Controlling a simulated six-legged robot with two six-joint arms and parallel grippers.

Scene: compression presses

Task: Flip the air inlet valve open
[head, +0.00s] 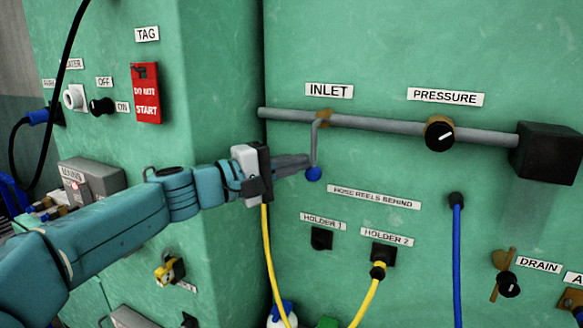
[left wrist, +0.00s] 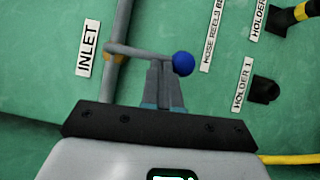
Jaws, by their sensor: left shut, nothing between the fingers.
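The air inlet valve has a brass body (head: 324,118) on the grey pipe under the INLET label (head: 329,91). Its thin grey lever (head: 315,138) hangs down from the pipe and ends in a blue ball (head: 313,174). My left gripper (head: 306,160) is shut and empty, with its fingertips right beside the lever just above the ball. In the left wrist view the fingertips (left wrist: 164,64) meet the lever (left wrist: 135,50) next to the blue ball (left wrist: 183,63); I cannot tell whether they touch it. My right gripper is not in view.
The grey pipe (head: 390,127) runs right to a PRESSURE knob (head: 439,134) and a black box (head: 547,153). A yellow hose (head: 268,260) hangs below my left gripper. A blue hose (head: 457,260) hangs at the right. A red tag (head: 146,93) is on the left panel.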

